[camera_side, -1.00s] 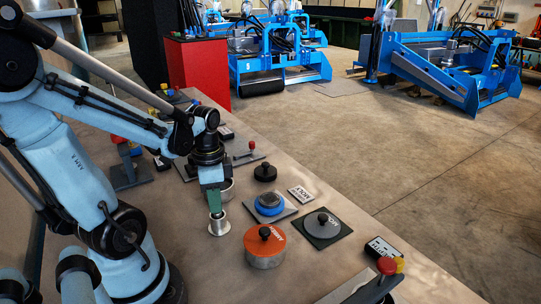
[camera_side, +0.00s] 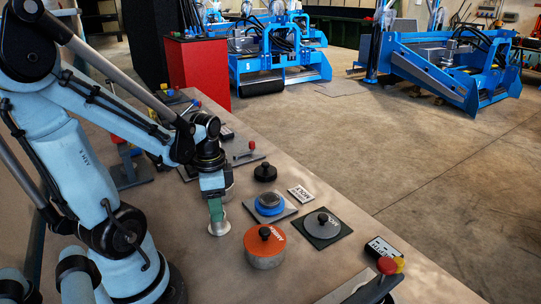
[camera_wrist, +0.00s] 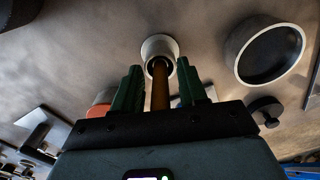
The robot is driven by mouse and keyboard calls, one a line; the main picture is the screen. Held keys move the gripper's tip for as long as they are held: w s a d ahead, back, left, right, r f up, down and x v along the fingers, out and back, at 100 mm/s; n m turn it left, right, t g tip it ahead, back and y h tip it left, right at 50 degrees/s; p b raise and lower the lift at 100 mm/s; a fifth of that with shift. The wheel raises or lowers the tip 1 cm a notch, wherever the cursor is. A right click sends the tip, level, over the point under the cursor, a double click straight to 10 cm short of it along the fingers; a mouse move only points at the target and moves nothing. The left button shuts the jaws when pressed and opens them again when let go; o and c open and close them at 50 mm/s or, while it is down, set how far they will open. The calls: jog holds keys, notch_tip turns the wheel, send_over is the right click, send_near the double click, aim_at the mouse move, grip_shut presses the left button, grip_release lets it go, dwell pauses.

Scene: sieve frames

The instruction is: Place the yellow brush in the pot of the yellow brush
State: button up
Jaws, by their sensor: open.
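A small pale pot (camera_side: 219,229) with a flared rim stands on the bench directly under my gripper (camera_side: 215,210). In the wrist view the same pot (camera_wrist: 152,44) lies just beyond my fingertips, and a brown-orange handle (camera_wrist: 160,90), seemingly the brush's, reaches from its dark mouth back between my fingers. The brush's lower end is hidden inside the pot. My gripper (camera_wrist: 160,82) is open, with one green finger on each side of the handle and gaps visible between. In the side view my fingers hide the handle.
An orange lidded tin (camera_side: 264,254) stands close to the right of the pot. A blue ring (camera_side: 269,210) on a plate and a grey lid (camera_side: 321,229) on a dark plate lie further right. An open round vessel (camera_wrist: 237,58) is right in the wrist view.

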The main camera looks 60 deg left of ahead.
jog(key=shift+r, duration=0.1)
notch_tip(320, 180, up, 12)
jog(key=shift+f, duration=0.1)
jog(key=w+d+f+n+t, duration=0.2)
jog(key=w+d+t, duration=0.5)
jog(key=d, duration=0.5)
jog(key=shift+w+f+n, duration=0.4)
jog(key=shift+w+n, duration=0.4)
jog(key=shift+w, duration=0.05)
